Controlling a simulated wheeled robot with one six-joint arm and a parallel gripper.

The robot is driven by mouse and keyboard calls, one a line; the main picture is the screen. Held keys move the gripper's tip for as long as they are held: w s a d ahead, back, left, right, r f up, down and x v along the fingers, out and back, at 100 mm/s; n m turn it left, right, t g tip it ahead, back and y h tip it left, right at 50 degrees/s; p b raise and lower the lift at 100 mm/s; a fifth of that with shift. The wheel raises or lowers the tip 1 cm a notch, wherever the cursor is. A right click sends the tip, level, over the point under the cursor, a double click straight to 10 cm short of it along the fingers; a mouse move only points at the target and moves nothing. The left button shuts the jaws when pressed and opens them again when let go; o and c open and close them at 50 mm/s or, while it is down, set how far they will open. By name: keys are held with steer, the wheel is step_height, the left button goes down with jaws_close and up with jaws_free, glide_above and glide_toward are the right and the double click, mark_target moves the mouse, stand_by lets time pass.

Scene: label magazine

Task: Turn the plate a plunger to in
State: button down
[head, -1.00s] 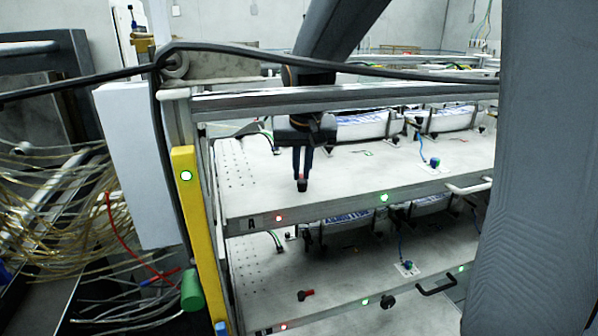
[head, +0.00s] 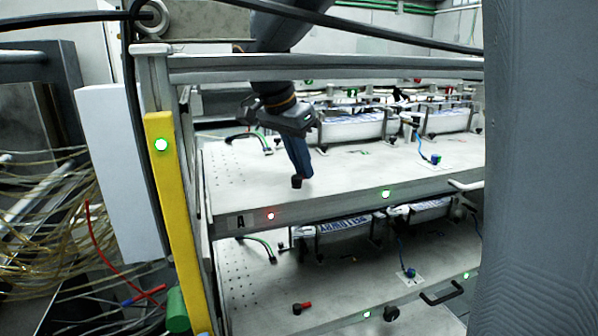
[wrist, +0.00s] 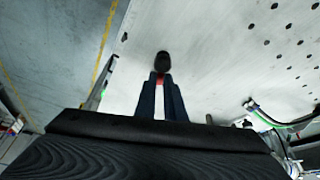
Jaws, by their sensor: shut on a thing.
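Plate A (head: 255,195) is the upper white plate, with an "A" label (head: 240,222) on its front edge. Its plunger has a black knob (head: 297,183) near the front left of the plate. My gripper (head: 302,172) reaches down over the plate and is shut on the plunger. In the wrist view the fingers (wrist: 160,88) close on a red part of the plunger, with the black knob (wrist: 162,62) showing beyond their tips. The fingers hide most of the red part.
A red light (head: 270,216) and a green light (head: 386,194) are lit on plate A's front edge. A lower plate (head: 330,275) carries a similar red and black plunger (head: 302,307). A yellow post (head: 165,200) stands at the left. A metal rail (head: 320,68) runs above.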

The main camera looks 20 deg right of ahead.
steer(key=shift+s+m+g+b, duration=0.15)
steer(key=shift+m+g+b, duration=0.25)
steer(key=shift+m, duration=0.7)
steer(key=shift+s+m+g+b, duration=0.2)
steer(key=shift+m+g, duration=0.3)
steer(key=shift+m, duration=0.6)
steer(key=c, duration=1.8)
jaws_free()
steer(key=shift+c, duration=0.2)
steer(key=b+v, duration=0.2)
steer(key=v, duration=0.5)
steer(key=shift+a+r, duration=0.2)
steer(key=shift+r, duration=0.15)
steer(key=shift+w+d, duration=0.1)
steer(key=shift+w, duration=0.05)
